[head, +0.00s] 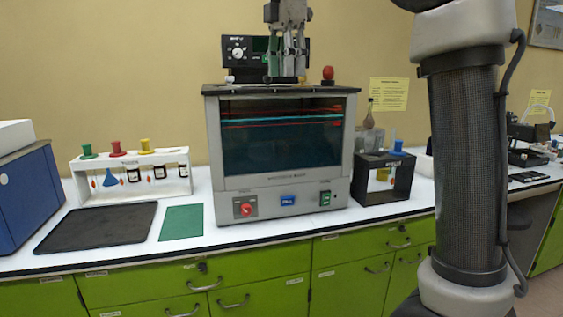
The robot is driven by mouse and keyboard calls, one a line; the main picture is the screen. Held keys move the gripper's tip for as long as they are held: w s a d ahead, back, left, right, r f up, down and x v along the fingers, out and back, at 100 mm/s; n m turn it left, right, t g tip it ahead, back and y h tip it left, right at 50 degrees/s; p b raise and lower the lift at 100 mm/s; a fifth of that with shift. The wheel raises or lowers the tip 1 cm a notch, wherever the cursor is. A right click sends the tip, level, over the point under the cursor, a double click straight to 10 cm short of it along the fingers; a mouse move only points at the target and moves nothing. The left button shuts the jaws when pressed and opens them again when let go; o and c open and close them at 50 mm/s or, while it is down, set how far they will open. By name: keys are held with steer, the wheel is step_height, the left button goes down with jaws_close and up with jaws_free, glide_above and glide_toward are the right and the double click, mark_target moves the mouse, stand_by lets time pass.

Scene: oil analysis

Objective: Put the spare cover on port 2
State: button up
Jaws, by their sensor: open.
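My gripper (286,76) is open and points down over the top of the grey bath (283,190). Its fingers hide the middle of the lid, so I cannot tell whether anything is between them or touching them. No port number can be read, and port 2 cannot be picked out. A red knobbed piece (327,73) stands on the right of the bath top, and a small white piece (229,79) is at its left edge. I cannot tell which piece is the spare cover.
A white rack (180,186) with green, red and yellow stoppers stands left. A black mat (98,227) and a green mat (182,222) lie before it. A black holder (402,187) stands right of the bath. A control unit (236,53) is behind my gripper.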

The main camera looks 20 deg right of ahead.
step_height(320, 180, down, 22)
steer(key=w+a, duration=0.1)
steer(key=w, duration=0.2)
steer(key=shift+a+f, duration=0.15)
